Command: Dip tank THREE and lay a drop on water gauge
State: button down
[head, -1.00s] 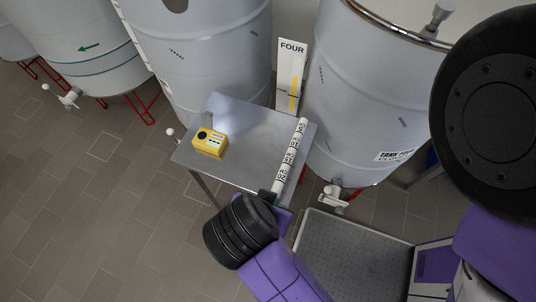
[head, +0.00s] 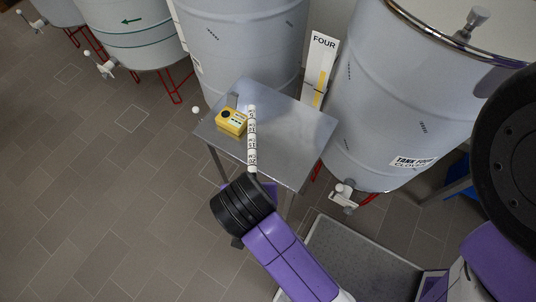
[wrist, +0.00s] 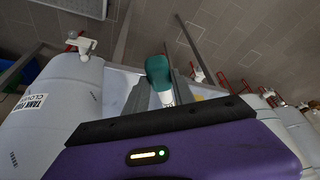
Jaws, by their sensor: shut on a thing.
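My gripper (wrist: 163,92) is shut on a dipstick, whose teal grip (wrist: 158,72) and white lower part show between the fingers in the wrist view. In the head view the dipstick (head: 252,138) is a white rod with black markings, reaching from my gripper up across the table, its far end just right of the gauge. The water gauge (head: 231,122) is a small yellow box with a dark round spot, on the metal table. Whether the rod touches table or gauge, I cannot tell. A tank (head: 240,45) behind the table shows no readable number.
The metal table (head: 290,135) is bare on its right. A tank labelled FOUR (head: 400,110) stands right, with a FOUR board (head: 319,70) beside it. Another tank (head: 130,35) stands left. White taps, such as this one (head: 343,195), jut out low. Tiled floor (head: 100,210) is clear at left.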

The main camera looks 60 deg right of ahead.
jog(key=w+f+n+t+y, duration=0.2)
jog(key=w+f+n, duration=0.3)
jog(key=w+n, duration=0.6)
jog(key=w+y, duration=0.1)
jog(key=w, duration=0.3)
jog(key=shift+d+f+y, duration=0.15)
jog(key=shift+d+y, duration=0.25)
